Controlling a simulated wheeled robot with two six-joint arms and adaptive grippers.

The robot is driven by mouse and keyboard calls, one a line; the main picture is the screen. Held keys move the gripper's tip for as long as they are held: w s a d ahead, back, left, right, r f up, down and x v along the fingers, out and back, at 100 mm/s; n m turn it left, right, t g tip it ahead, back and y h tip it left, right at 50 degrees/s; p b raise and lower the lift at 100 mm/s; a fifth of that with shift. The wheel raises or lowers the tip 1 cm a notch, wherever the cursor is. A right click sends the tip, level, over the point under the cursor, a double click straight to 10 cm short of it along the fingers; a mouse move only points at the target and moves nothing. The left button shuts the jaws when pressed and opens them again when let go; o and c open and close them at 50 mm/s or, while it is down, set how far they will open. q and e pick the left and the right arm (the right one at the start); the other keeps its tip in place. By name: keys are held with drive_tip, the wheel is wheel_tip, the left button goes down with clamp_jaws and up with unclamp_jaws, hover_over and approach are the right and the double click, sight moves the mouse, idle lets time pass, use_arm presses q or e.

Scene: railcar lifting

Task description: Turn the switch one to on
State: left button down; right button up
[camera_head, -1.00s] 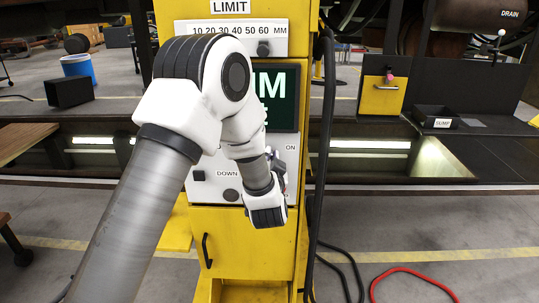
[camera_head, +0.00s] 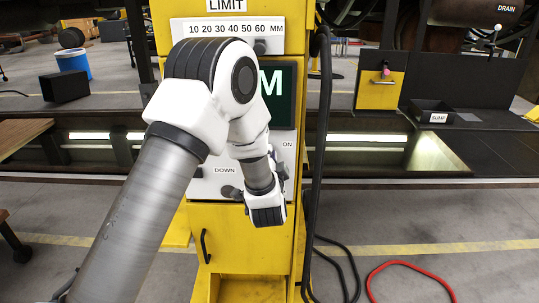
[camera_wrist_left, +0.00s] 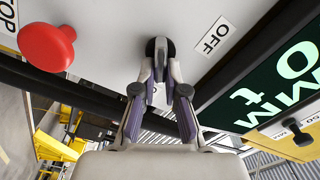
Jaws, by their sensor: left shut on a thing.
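The switch (camera_wrist_left: 160,48) is a black rotary handle on the light grey panel, with an OFF label (camera_wrist_left: 215,36) beside it in the left wrist view. My left gripper (camera_wrist_left: 160,76) is shut on the switch's handle, one finger on each side. Another white label shows partly between the fingers, too covered to read. In the head view, my left wrist hides the switch and most of the gripper (camera_head: 276,166). An ON label (camera_head: 287,145) shows just above it. My right gripper is in neither view.
A red mushroom button (camera_wrist_left: 47,46) stands out from the panel near the gripper. The screen (camera_head: 283,108) is on the yellow cabinet (camera_head: 240,240), above the grey panel. A black cable (camera_head: 322,150) hangs down the cabinet's right side. A red hose (camera_head: 410,265) lies on the floor.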

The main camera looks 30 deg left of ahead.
use_arm(q)
drive_tip(key=c, duration=1.2)
unclamp_jaws()
drive_tip(key=v, duration=1.2)
